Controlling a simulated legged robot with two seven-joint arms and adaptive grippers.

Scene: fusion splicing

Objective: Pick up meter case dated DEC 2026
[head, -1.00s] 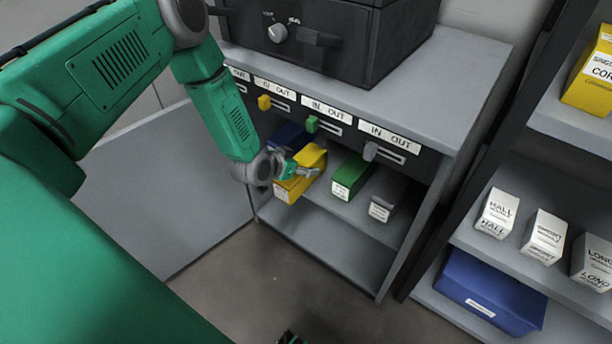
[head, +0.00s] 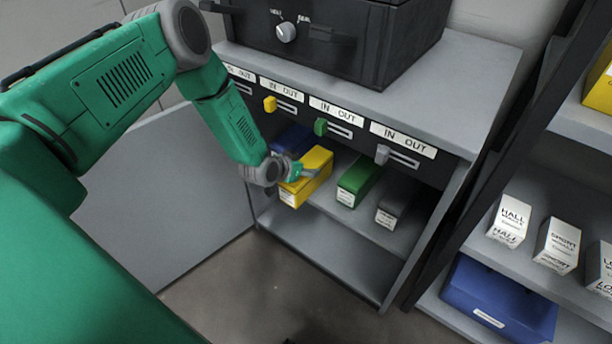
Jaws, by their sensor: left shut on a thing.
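Several label-fronted cases sit in a row on the upper shelf of the open grey cabinet: a blue one (head: 291,139), a yellow one (head: 318,180), a green one (head: 359,181) and a grey one (head: 398,205). Their front labels are too small to read, so I cannot tell which is dated DEC 2026. My left gripper (head: 304,171) is at the yellow case, shut on its upper part. The fingers and wrist hide part of the yellow and blue cases. My right gripper is not in view.
Coloured knobs and IN OUT slots (head: 340,132) overhang the cases. A black box (head: 345,40) stands on top. A shelf at right holds white cartons (head: 510,222) and a blue bin (head: 497,300). The cabinet's lower shelf (head: 325,255) is empty.

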